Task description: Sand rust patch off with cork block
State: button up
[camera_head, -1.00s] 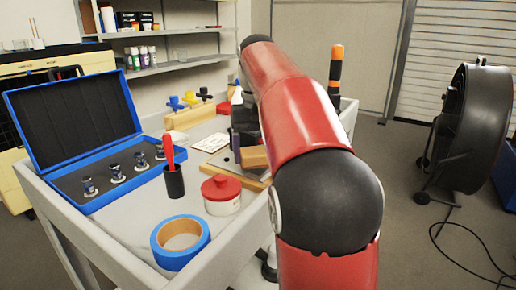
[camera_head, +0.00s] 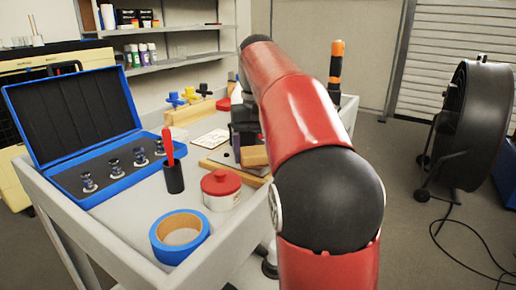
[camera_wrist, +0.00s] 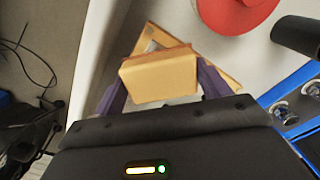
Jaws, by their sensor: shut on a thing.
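My gripper (camera_wrist: 165,90) is shut on the tan cork block (camera_wrist: 160,75), with one dark purple finger on each side of it. The block (camera_head: 254,157) also shows in the head view, partly behind my red arm. It is over a grey metal plate (camera_head: 224,156) on a wooden board (camera_head: 238,168). I cannot tell whether the block touches the plate. A small dark spot shows on the plate, left of the block. I cannot make out the rust patch; the block and gripper hide part of the plate.
Around the board on the cart (camera_head: 120,225) are a red-lidded jar (camera_head: 221,190), a black cup with a red-handled tool (camera_head: 173,172), blue tape (camera_head: 180,238) and an open blue case (camera_head: 85,150). Clamps (camera_head: 188,98) stand behind. A black fan (camera_head: 475,125) stands right, on the floor.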

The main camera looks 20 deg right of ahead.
jog(key=shift+f, duration=0.4)
jog(key=shift+w+d+r+p, duration=0.25)
jog(key=shift+w+d+p, duration=0.15)
jog(key=shift+d+p, duration=0.35)
jog(key=shift+w+d+f, duration=0.1)
jog(key=shift+w+d, duration=0.4)
jog(key=shift+d, duration=0.25)
jog(key=shift+w+d+f, duration=0.1)
jog(key=shift+w+d, duration=0.45)
jog(key=shift+d, duration=0.2)
jog(key=shift+w+d+f, duration=0.1)
jog(key=shift+w+d, duration=0.4)
jog(key=shift+d, duration=0.25)
jog(key=shift+w+d, duration=0.55)
jog(key=shift+d, duration=0.35)
jog(key=c, duration=0.4)
jog(key=shift+o, duration=0.3)
jog(key=shift+w+d, duration=0.4)
jog(key=shift+d, duration=0.2)
